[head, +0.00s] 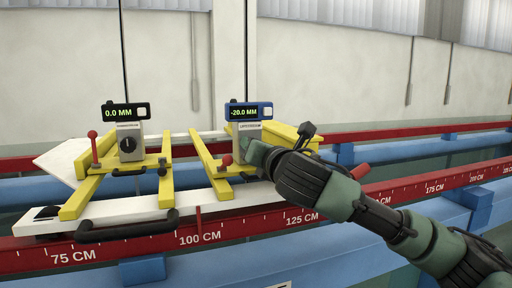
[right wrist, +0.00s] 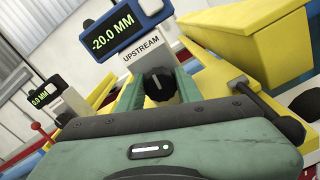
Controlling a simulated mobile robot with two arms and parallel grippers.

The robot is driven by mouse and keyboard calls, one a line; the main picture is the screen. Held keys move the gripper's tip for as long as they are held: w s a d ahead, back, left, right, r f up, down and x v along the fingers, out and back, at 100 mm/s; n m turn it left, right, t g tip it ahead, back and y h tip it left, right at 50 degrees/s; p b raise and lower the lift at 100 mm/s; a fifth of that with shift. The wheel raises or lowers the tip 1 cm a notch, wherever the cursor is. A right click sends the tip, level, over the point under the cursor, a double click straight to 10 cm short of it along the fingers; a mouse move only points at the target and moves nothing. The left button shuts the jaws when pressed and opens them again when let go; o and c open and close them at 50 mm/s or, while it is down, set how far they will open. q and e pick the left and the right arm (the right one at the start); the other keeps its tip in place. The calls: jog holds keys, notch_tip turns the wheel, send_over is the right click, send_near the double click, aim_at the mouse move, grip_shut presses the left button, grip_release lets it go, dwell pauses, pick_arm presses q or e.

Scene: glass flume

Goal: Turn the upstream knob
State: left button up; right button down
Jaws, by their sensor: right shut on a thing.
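The upstream gauge has a blue-framed display (head: 250,111) that reads -20.0 MM; the same display (right wrist: 110,32) is large in the right wrist view. Below its UPSTREAM label is the black upstream knob (right wrist: 159,85), with a light pointer line. My right gripper (head: 256,153) reaches in from the right, and its green fingers (right wrist: 159,93) are shut on the knob, one on each side. In the head view the gripper hides the knob. My left gripper is not in view.
To the left a second gauge has a black display (head: 124,112) reading 0.0 MM and its own knob (head: 128,144). Both stand on yellow frames with red-knobbed levers (head: 93,136). A red rail (head: 170,243) with a centimetre scale runs along the front. A yellow box (right wrist: 245,50) is close behind.

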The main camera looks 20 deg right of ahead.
jog(key=shift+r, duration=0.1)
dwell(0.3)
jog(key=c, duration=1)
grip_release()
jog(key=shift+o, duration=0.3)
jog(key=shift+w, duration=0.1)
jog(key=shift+s+f, duration=0.2)
jog(key=shift+s, duration=0.15)
jog(key=s+b, duration=0.3)
jog(key=s, duration=0.3)
jog(key=shift+s+d+b, duration=0.15)
jog(key=shift+s+b, duration=0.05)
jog(key=shift+b, duration=0.2)
jog(key=shift+s+r, duration=0.1)
jog(key=shift+s, duration=0.3)
